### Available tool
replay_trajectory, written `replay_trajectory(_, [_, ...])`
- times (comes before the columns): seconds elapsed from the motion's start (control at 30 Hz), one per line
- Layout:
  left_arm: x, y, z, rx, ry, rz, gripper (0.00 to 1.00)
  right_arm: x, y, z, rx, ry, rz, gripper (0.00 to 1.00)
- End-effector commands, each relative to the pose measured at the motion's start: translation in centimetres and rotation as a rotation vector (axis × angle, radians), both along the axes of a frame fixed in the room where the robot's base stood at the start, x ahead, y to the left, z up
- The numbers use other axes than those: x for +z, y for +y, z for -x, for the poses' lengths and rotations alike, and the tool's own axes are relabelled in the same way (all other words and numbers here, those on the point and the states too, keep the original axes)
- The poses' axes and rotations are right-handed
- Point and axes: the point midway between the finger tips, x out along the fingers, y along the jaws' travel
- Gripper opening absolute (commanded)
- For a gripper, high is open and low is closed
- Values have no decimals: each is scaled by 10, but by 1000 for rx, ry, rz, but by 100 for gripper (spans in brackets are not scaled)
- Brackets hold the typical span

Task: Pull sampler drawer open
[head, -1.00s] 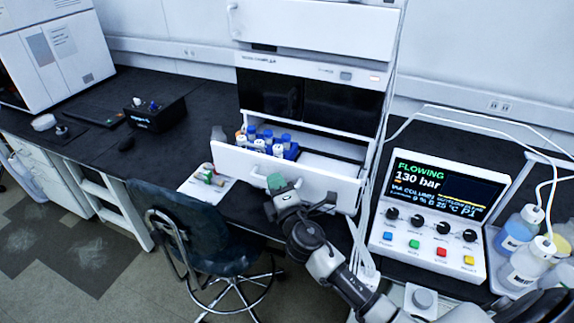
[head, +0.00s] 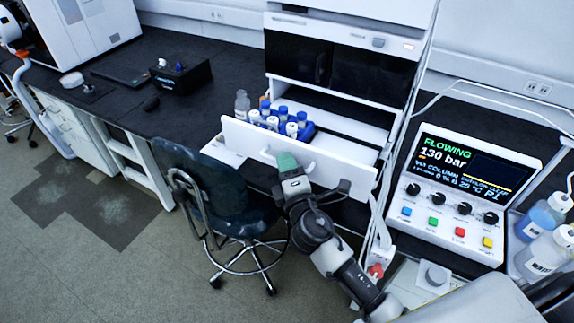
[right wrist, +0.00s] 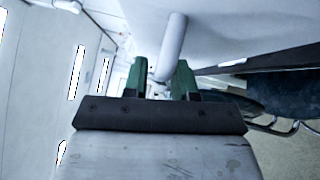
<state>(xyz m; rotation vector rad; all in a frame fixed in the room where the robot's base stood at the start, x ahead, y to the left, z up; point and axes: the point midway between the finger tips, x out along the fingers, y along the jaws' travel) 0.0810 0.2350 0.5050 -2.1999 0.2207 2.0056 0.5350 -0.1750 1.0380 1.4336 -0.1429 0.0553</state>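The white sampler drawer (head: 345,178) is out of the sampler housing (head: 340,67), which has dark panels. A curved handle sits on its front panel. My right gripper (head: 287,161), with green fingers, is at this handle. In the right wrist view the white handle bar (right wrist: 172,45) runs between the two green fingers (right wrist: 162,85), which appear closed on it. Behind the front panel, several blue-capped and white-capped vials (head: 283,120) stand in a blue rack (head: 306,132) at the drawer's left. The handle's far end is partly hidden by my gripper. My left gripper is not in view.
A dark chair (head: 205,185) stands left of my right arm, below the drawer. A control panel (head: 455,190) reading FLOWING 130 bar and bottles (head: 545,250) stand at right. Tubes run beside the housing. The dark bench (head: 205,110) is mostly clear left of the drawer.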

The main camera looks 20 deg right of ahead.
Motion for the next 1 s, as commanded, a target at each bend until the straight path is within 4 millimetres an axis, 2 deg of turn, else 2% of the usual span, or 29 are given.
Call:
replay_trajectory(0.3, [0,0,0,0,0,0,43,0,0,0,0,-1,0,37])
replay_trajectory(0.43, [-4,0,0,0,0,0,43,-3,0,8,1,1,0,37])
replay_trajectory(0.8, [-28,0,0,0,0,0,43,-15,4,78,1,2,-1,37])
replay_trajectory(1.0, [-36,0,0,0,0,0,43,-16,5,102,1,1,0,37])
